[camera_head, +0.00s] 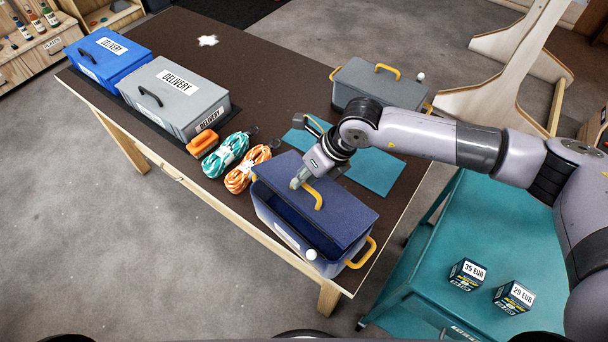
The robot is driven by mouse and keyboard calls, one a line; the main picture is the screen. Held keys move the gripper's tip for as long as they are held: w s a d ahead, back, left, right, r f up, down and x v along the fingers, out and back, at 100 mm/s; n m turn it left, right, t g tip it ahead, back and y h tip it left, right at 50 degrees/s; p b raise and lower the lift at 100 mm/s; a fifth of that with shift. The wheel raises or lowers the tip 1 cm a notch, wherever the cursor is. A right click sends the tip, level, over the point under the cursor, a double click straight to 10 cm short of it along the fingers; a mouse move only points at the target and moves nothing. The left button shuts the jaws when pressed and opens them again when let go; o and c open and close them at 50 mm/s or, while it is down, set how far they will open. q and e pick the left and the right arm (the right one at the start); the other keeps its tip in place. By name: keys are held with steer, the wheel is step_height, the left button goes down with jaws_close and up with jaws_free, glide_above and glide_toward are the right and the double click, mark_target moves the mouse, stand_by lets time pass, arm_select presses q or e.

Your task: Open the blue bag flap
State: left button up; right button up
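The blue bag (285,228) is a dark blue box-shaped bag with yellow handles at its ends. It stands at the near right corner of the brown table. Its flap (335,212) has a yellow handle (317,198) on top. The flap is partly raised along the left and front side, where a dark gap shows the inside. My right gripper (298,183) comes from the upper right, with its fingertips at the far end of the flap handle. Its fingers are too small to tell whether they are closed on the handle. My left gripper is not in view.
Orange and teal rope coils (243,170) lie left of the bag. Grey (172,95) and blue (100,55) delivery boxes stand farther left. A grey bag (370,78) is at the back, beyond a teal mat (375,172). A teal cart (430,270) with priced boxes stands right.

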jaws_close()
steer(key=shift+w+d+r, duration=0.1)
steer(key=shift+w+d+r, duration=0.3)
steer(key=shift+o, duration=2.3)
jaws_free()
steer(key=shift+s+a, duration=0.1)
steer(key=o, duration=0.6)
